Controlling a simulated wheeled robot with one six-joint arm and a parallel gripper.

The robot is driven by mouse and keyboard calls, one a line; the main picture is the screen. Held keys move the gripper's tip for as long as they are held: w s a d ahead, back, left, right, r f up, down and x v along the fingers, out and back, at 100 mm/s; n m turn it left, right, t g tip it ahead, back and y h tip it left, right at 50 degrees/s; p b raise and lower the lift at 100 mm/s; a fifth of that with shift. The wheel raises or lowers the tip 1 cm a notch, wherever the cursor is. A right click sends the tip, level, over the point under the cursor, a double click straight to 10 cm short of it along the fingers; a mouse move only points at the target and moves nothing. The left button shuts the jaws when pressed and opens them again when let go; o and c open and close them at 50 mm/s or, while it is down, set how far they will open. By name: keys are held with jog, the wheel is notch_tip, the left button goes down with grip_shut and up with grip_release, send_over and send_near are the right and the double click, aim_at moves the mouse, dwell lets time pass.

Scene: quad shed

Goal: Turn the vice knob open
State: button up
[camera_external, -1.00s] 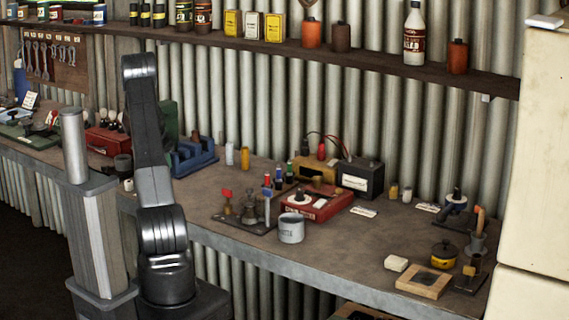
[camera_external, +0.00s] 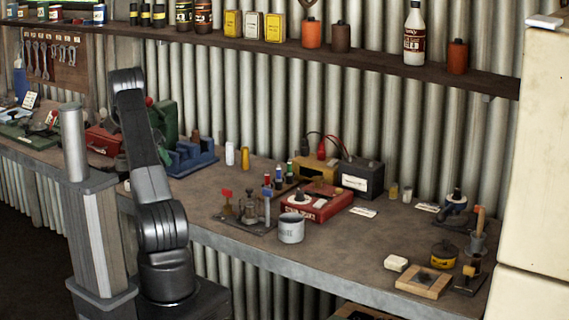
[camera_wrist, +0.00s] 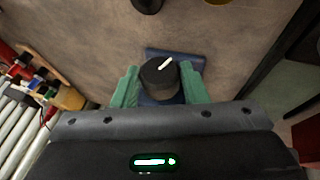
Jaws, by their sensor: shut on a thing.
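In the wrist view a round black knob (camera_wrist: 158,80) with a white pointer line sits in front of a blue body (camera_wrist: 185,57). The line slants to the upper right. My gripper (camera_wrist: 160,84) has a green finger on each side of the knob and is shut on it. In the external view the blue vice (camera_external: 192,156) stands on the bench to the right of my arm, partly behind it. The knob and my gripper are hidden in that view.
A green machine (camera_external: 165,120) stands behind my arm. White and yellow bottles (camera_external: 245,157) stand right of the vice. The bench front (camera_external: 340,265) has bare room.

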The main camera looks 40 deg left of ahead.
jog(key=h, duration=0.2)
jog(key=n+h, duration=0.1)
jog(key=h, duration=0.1)
jog(key=shift+a+f, duration=0.25)
jog(key=shift+a, duration=0.1)
jog(key=shift+a+f+n+t+h, duration=0.1)
jog(key=shift+n+t+h, duration=0.1)
jog(key=shift+h, duration=0.75)
jog(key=shift+f+n+t+h, duration=0.1)
jog(key=shift+n+t+h, duration=0.1)
jog(key=shift+h, duration=0.75)
jog(key=shift+r+b, duration=0.1)
jog(key=shift+b, duration=0.2)
jog(key=o, duration=1)
jog(key=shift+c, duration=0.2)
jog(key=shift+r, duration=0.15)
